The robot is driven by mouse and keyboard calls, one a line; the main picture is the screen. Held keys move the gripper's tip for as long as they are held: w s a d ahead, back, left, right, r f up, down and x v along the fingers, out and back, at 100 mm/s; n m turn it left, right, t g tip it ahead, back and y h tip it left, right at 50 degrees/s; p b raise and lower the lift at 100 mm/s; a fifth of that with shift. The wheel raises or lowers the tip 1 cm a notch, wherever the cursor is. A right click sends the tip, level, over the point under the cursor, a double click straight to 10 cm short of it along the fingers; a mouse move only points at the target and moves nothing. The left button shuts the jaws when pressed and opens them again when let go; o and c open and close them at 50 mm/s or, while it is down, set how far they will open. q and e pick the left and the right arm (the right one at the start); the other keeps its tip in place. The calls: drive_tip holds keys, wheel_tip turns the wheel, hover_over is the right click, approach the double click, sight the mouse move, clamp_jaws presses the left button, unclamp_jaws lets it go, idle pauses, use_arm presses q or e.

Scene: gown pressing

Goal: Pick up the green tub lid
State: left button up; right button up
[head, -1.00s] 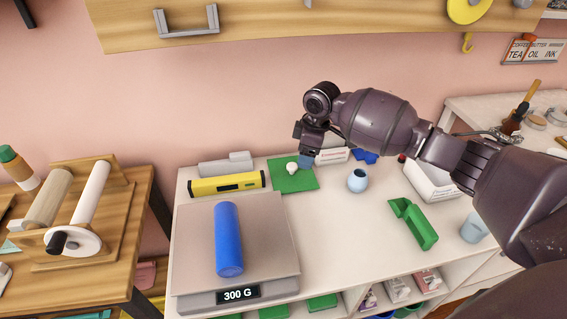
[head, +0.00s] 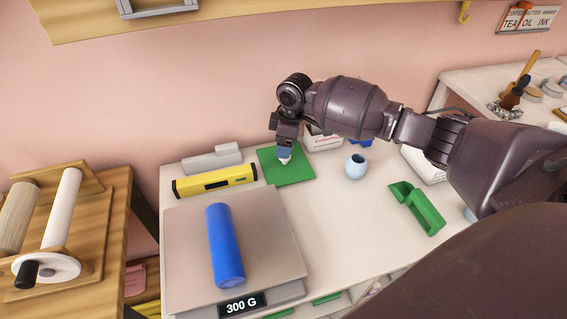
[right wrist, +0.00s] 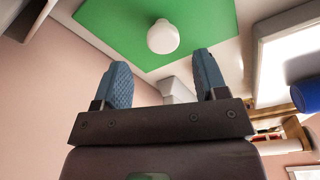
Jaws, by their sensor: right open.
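The green tub lid (head: 290,172) is a flat green square with a white round knob (right wrist: 163,37) at its middle. It lies at the back of the white table, beside the yellow level. My right gripper (head: 284,150) is over the lid, fingers pointing down at the knob, which it partly hides in the head view. In the right wrist view the two blue fingertips (right wrist: 163,80) are apart and empty, with the knob just beyond them, roughly midway between. My left gripper is not in view.
A yellow level (head: 214,181) lies left of the lid. A scale (head: 180,270) bears a blue cylinder (head: 224,246). A pale blue jar (head: 356,166) and a green scoop-like piece (head: 418,208) stand to the right. White boxes are behind.

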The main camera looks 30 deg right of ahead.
drive_tip(key=shift+s+f, duration=0.15)
drive_tip(key=shift+f, duration=0.3)
drive_tip(key=f, duration=0.2)
drive_tip(key=f+b, duration=0.1)
drive_tip(key=shift+s+f, duration=0.25)
drive_tip(key=shift+f, duration=0.1)
drive_tip(key=shift+w+a+f, duration=0.1)
drive_tip(key=shift+f, duration=0.15)
drive_tip(key=shift+r, duration=0.1)
drive_tip(key=c, duration=1)
